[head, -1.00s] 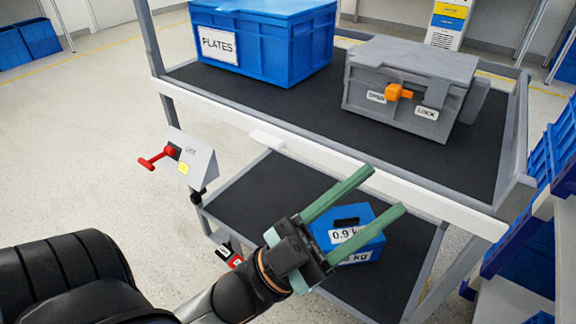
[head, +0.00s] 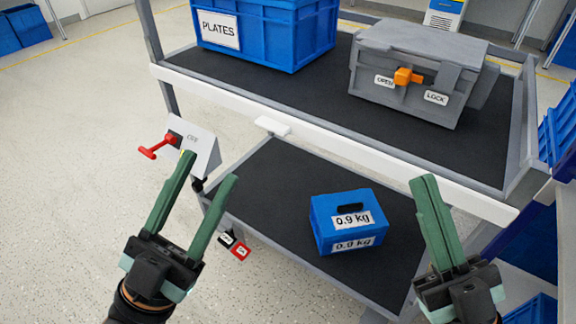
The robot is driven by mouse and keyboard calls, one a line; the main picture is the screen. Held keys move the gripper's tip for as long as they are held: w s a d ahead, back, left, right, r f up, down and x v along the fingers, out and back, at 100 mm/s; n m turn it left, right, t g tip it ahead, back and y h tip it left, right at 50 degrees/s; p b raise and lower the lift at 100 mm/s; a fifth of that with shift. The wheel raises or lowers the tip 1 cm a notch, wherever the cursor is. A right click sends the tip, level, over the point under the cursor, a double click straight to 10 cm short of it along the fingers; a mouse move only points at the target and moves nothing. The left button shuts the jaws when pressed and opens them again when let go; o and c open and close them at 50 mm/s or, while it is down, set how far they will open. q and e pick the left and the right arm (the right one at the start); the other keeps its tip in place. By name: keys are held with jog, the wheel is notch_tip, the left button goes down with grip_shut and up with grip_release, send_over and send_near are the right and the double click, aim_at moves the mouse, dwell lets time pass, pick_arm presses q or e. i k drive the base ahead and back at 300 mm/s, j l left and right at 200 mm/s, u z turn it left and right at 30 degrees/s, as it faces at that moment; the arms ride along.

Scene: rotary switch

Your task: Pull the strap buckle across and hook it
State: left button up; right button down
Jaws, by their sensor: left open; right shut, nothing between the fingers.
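No strap or buckle can be made out. A grey case (head: 418,45) with an orange rotary handle (head: 408,76) stands on the cart's upper shelf. The handle sits between an OPEN label (head: 384,81) and a LOCK label (head: 436,97), close to OPEN. My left gripper (head: 209,167) is open and empty, in front of the cart's left side, below the box with the red handle in the picture. My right gripper (head: 425,180) is shut and empty, in front of the cart's right side, below the case in the picture. Neither gripper appears to touch the case.
A blue PLATES crate (head: 268,35) stands left of the case on the upper shelf (head: 300,95). A white rail (head: 330,143) runs along the shelf front. A red-handled box (head: 190,143) is at the cart's left. A blue 0.9 kg box (head: 345,212) sits on the lower shelf (head: 275,200).

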aim_at(197, 186)
jog(key=u, duration=0.95)
